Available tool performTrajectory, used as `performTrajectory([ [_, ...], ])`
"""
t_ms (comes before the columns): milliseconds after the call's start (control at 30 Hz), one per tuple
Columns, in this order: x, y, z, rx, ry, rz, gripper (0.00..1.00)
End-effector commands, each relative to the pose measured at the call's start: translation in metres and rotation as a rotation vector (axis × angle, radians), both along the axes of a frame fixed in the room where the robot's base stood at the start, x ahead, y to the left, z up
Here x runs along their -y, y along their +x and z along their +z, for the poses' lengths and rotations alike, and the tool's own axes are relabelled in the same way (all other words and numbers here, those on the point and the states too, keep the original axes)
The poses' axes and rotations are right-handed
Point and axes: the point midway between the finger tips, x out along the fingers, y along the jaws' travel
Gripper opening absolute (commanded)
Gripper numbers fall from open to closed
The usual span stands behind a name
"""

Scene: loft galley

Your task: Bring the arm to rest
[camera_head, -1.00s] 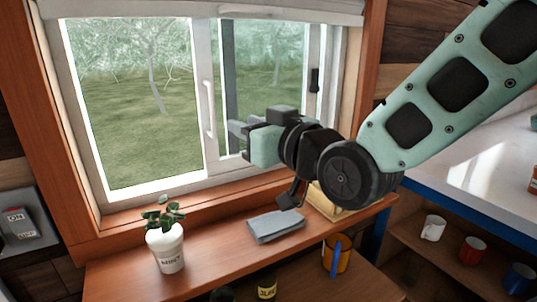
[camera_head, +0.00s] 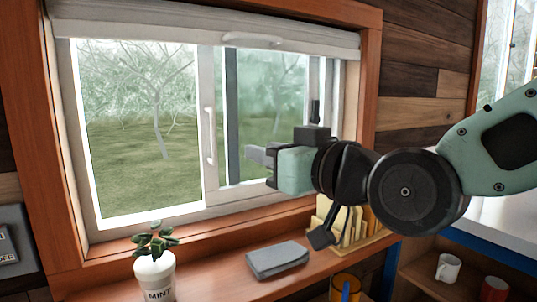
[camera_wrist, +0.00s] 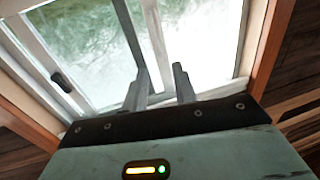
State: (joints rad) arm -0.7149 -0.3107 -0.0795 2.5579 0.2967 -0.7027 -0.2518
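My arm reaches in from the right in the head view, and my gripper (camera_head: 258,158) points left in front of the window. Its pale green body and dark wrist joints are above the sill shelf, apart from the things on it. In the wrist view my gripper's two grey fingers (camera_wrist: 163,84) stand apart with a gap between them. Nothing is held there, and the window glass shows behind them.
The window (camera_head: 190,120) is behind my gripper. The wooden shelf (camera_head: 215,278) below bears a mint plant pot (camera_head: 155,277), a folded grey cloth (camera_head: 277,260) and a yellowish rack (camera_head: 352,222). An orange mug (camera_head: 345,287) and a white mug (camera_head: 448,267) are lower right.

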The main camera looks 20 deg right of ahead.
Motion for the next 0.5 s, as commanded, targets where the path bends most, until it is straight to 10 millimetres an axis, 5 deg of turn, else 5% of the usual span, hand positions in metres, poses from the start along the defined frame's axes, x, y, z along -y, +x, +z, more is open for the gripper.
performTrajectory([
  [167,-0.011,-0.004,-0.022,-0.091,-0.051,0.037,0.28],
  [333,-0.032,-0.031,-0.097,-0.403,-0.223,0.135,0.28],
  [500,-0.027,-0.086,-0.173,-0.786,-0.443,0.203,0.28],
])
